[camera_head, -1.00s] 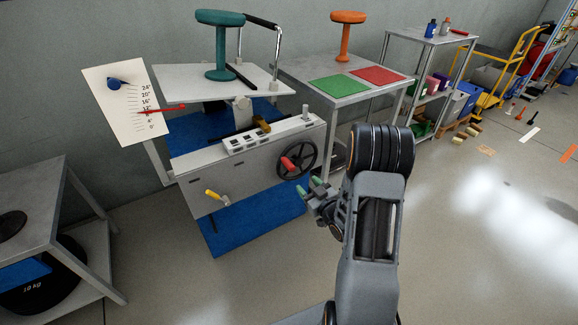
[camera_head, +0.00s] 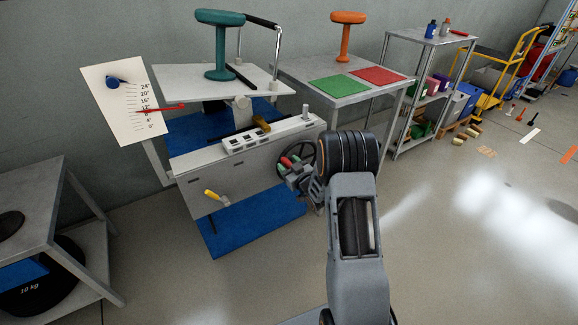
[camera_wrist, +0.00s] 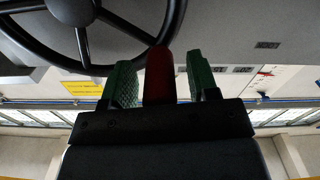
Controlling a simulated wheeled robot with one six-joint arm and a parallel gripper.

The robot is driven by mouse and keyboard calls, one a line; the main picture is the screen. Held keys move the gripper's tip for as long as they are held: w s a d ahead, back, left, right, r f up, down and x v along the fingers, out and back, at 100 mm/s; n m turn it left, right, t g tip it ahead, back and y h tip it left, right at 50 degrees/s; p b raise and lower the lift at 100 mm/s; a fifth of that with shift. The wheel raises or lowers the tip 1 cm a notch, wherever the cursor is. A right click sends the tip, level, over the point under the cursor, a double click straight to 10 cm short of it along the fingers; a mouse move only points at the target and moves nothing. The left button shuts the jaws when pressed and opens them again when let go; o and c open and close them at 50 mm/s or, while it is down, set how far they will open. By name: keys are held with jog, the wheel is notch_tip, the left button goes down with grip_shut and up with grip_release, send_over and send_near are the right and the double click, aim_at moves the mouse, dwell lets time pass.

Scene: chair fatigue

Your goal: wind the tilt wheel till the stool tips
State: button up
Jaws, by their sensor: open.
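The black tilt wheel (camera_head: 309,152) is on the front of the grey machine, partly hidden behind my gripper. Its red handle (camera_wrist: 160,75) stands between the two green fingertips of my gripper (camera_wrist: 160,82) in the wrist view, with a gap visible beside the right finger. My gripper (camera_head: 288,165) is open around the handle. The teal stool (camera_head: 220,48) stands upright on the white tilt plate (camera_head: 190,80). The angle board (camera_head: 122,100) has a red pointer (camera_head: 165,108) near the 8 to 12 degree marks.
A yellow-handled lever (camera_head: 212,195) sticks out at the machine's lower left. A table with green (camera_head: 338,86) and red mats and an orange stool (camera_head: 346,35) stands behind. A grey bench (camera_head: 60,220) with a 10 kg weight is at left.

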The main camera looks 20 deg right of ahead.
jog(key=shift+c, duration=0.4)
grip_shut()
jog(key=shift+a, duration=0.1)
